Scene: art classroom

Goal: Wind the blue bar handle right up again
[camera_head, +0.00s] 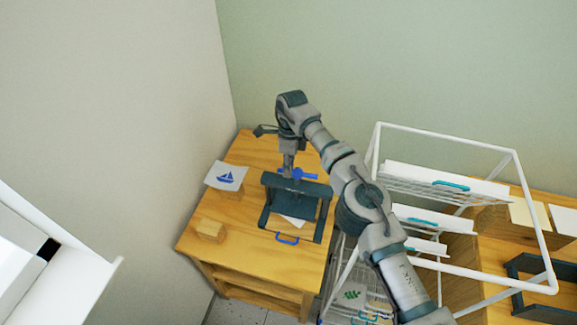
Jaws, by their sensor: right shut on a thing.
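The blue bar handle (309,176) sits on top of a dark press (266,212) on the wooden table. My right arm reaches in from the lower right, and my right gripper (290,174) points down at the bar. The gripper is shut on the bar handle, near its middle or left part; the gripper hides part of it. The press's upper beam lies just below the bar, and a sheet of paper (292,220) shows in its bed. A blue pull handle (287,239) is at the press's front. My left gripper is not in view.
A card with a blue sailboat (226,177) and a wooden block (210,230) are left of the press. A white wire drying rack (450,132) with trays stands close on the right, beside my arm. Walls are behind and left.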

